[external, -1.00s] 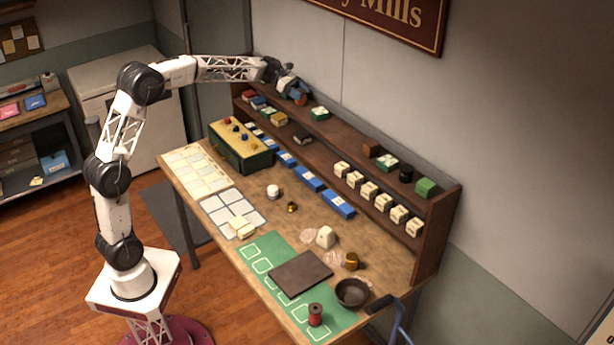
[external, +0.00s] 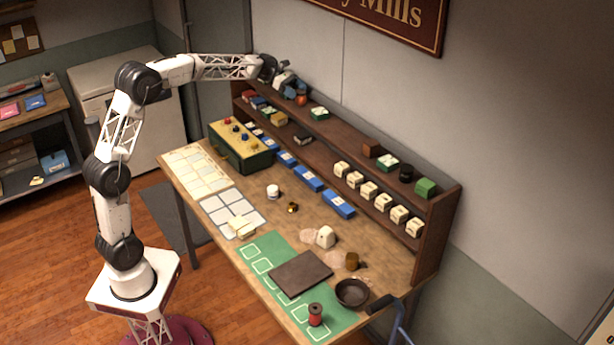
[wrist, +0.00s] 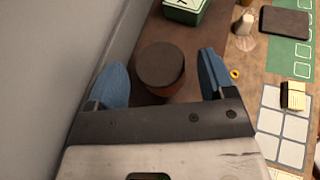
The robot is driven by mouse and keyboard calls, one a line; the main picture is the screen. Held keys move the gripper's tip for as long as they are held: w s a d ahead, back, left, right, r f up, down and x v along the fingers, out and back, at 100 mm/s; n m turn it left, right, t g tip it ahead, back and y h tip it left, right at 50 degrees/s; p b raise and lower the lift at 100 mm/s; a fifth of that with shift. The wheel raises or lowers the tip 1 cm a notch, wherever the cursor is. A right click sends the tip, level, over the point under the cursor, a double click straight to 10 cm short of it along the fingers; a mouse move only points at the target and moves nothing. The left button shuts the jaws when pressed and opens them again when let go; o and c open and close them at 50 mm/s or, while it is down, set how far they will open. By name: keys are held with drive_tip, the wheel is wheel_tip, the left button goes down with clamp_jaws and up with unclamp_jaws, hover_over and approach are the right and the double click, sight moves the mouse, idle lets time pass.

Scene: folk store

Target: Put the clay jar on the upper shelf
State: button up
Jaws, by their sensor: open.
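The clay jar is a round reddish-brown pot with a dark flat top. In the wrist view the jar (wrist: 161,66) stands upright on the dark upper shelf board, seen from above. In the external view the jar (external: 301,99) shows as a small orange-red shape at the left part of the upper shelf (external: 345,131). My gripper (wrist: 160,72) is open, with one blue finger on each side of the jar and a visible gap to both. In the external view my gripper (external: 291,87) is right beside the jar and hides part of it.
A green box (wrist: 187,10) stands farther along the upper shelf. The wall (wrist: 45,60) runs close behind the shelf. Small cream boxes (external: 368,190) and blue boxes (external: 308,179) stand below. A table with a dark board (external: 300,274) lies in front.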

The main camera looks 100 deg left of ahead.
drive_tip(key=shift+v, duration=2.75)
drive_tip(key=shift+w+d+r, duration=0.2)
drive_tip(key=shift+w+d, duration=0.2)
drive_tip(key=shift+w, duration=0.1)
drive_tip(key=w+d+r+m+g+y, duration=0.1)
drive_tip(key=w+d+m+g+y, duration=0.15)
drive_tip(key=w+d+m, duration=0.45)
drive_tip(key=s+d+f+m+g, duration=0.15)
drive_tip(key=d+m+g, duration=0.4)
drive_tip(key=d, duration=2.65)
drive_tip(key=s+d+f+m+g, duration=0.1)
drive_tip(key=s+d+f+m, duration=0.35)
drive_tip(key=s+d, duration=0.4)
drive_tip(key=s+d+f+m, duration=0.3)
drive_tip(key=s+d+m, duration=0.3)
drive_tip(key=d, duration=0.6)
drive_tip(key=s+d+f+m+y, duration=0.1)
drive_tip(key=s+d+f+m, duration=0.2)
drive_tip(key=s, duration=0.2)
drive_tip(key=s+d+f+m, duration=0.2)
drive_tip(key=s+d+f, duration=0.1)
drive_tip(key=s, duration=0.3)
drive_tip(key=s+d+f+m+g+y, duration=0.1)
drive_tip(key=s+d+f+m, duration=0.2)
drive_tip(key=s, duration=0.3)
drive_tip(key=shift+s+f+m+y, duration=0.25)
drive_tip(key=shift+f+m+y, duration=0.1)
drive_tip(key=shift+f, duration=0.3)
